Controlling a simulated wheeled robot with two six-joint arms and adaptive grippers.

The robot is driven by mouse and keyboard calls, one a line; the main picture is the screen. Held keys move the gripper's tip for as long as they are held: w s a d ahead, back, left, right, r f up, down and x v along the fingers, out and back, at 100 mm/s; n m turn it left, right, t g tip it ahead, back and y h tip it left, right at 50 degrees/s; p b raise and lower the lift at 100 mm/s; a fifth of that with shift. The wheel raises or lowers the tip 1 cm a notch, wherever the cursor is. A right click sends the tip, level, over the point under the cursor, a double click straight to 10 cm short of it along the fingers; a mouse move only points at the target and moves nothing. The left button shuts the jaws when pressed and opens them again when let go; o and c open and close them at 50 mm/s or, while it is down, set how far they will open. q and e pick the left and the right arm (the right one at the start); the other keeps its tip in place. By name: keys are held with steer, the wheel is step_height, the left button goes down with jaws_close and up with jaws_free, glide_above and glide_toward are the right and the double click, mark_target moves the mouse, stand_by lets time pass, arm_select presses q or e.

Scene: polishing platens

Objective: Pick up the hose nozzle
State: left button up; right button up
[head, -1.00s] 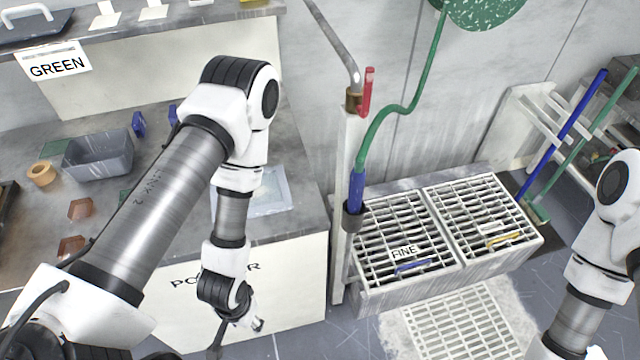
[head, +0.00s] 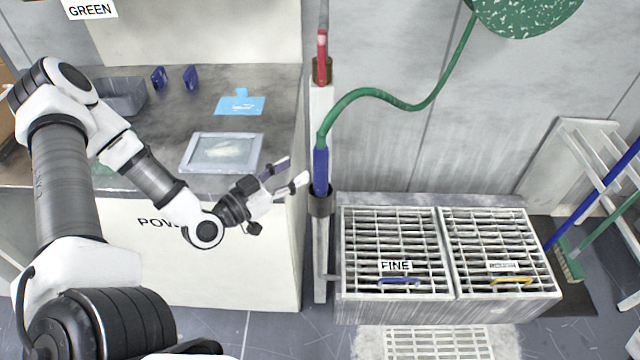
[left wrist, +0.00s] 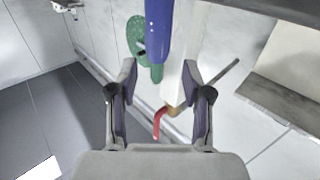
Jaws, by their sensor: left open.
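The hose nozzle (head: 320,171) is a blue cylinder on the end of a green hose (head: 398,94). It stands upright in a dark ring holder (head: 320,203) on a pale post. My left gripper (head: 287,174) is open, just left of the nozzle and apart from it, its fingers pointing towards it. In the left wrist view the blue nozzle (left wrist: 158,30) shows ahead, between and beyond the two open fingers (left wrist: 158,88). My right gripper is in neither current view.
A counter with a framed tray (head: 222,153), a blue card (head: 240,105) and a grey bin (head: 122,97) lies left of the post. Slatted racks labelled FINE (head: 395,250) and another stand at right. A red-handled valve (head: 322,50) sits above the nozzle.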

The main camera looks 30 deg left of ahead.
mark_target(315, 159)
arm_select(q)
steer(key=shift+w+d+r+b, duration=0.15)
steer(key=shift+w+d+b, duration=0.3)
steer(key=shift+w, duration=0.45)
steer(key=shift+w+d, duration=0.1)
steer(key=shift+w, duration=0.55)
steer(key=x, duration=0.4)
steer(key=shift+w, duration=0.25)
steer(key=shift+s, duration=0.15)
steer(key=shift+c, duration=1.1)
steer(key=c, duration=0.6)
jaws_close()
